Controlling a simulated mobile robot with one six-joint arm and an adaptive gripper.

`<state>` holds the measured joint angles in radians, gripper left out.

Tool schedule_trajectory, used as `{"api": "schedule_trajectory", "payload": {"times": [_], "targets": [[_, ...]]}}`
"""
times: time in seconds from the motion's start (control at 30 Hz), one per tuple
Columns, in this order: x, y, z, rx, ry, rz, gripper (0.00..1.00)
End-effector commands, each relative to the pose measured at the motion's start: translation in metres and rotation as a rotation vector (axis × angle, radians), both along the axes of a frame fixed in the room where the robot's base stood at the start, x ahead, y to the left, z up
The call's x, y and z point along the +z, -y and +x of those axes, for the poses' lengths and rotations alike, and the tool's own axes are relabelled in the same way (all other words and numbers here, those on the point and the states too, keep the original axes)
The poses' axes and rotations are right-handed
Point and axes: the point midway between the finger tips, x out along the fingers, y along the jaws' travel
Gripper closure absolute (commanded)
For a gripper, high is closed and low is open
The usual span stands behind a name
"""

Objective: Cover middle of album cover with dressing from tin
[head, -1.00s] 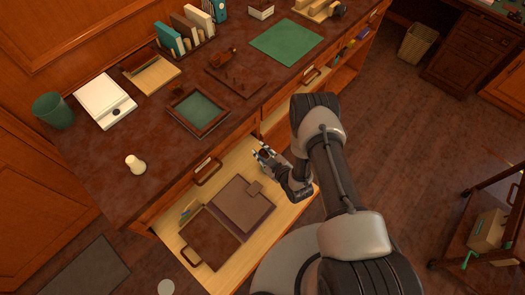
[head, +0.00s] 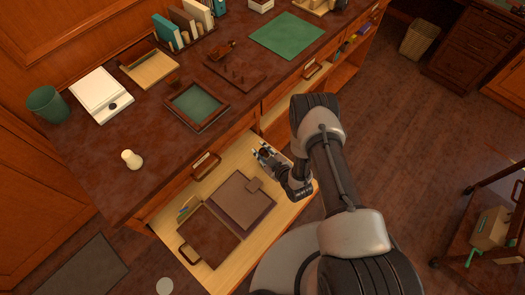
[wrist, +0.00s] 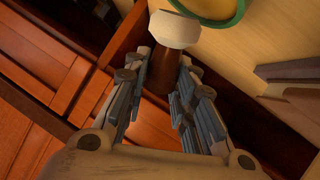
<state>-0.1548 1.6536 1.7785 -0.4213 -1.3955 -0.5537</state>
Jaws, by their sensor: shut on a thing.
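My gripper (head: 266,155) is above the right part of the open drawer. In the wrist view my gripper (wrist: 158,78) is shut on the dark brown handle of an applicator (wrist: 174,32), whose pale, rounded head points away from the fingers. Part of a round, green-rimmed thing with a tan inside, perhaps the tin (wrist: 212,18), shows just beyond that head; whether they touch is unclear. In the drawer lies a brown, album-like book (head: 236,205) with a tab at its right edge. No dressing can be made out on its cover.
A darker brown case (head: 209,237) with a handle lies beside the book in the drawer (head: 165,222). The desk top above holds a cream knob-shaped thing (head: 131,159), a white scale (head: 101,97), a green cup (head: 48,103) and a green-lined tray (head: 195,105).

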Motion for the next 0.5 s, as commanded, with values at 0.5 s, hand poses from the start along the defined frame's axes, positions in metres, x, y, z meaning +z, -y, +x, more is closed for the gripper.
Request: {"api": "schedule_trajectory", "payload": {"times": [0.5], "targets": [[-0.0054, 0.0, 0.0, 0.0, 0.0, 0.0, 0.96]]}}
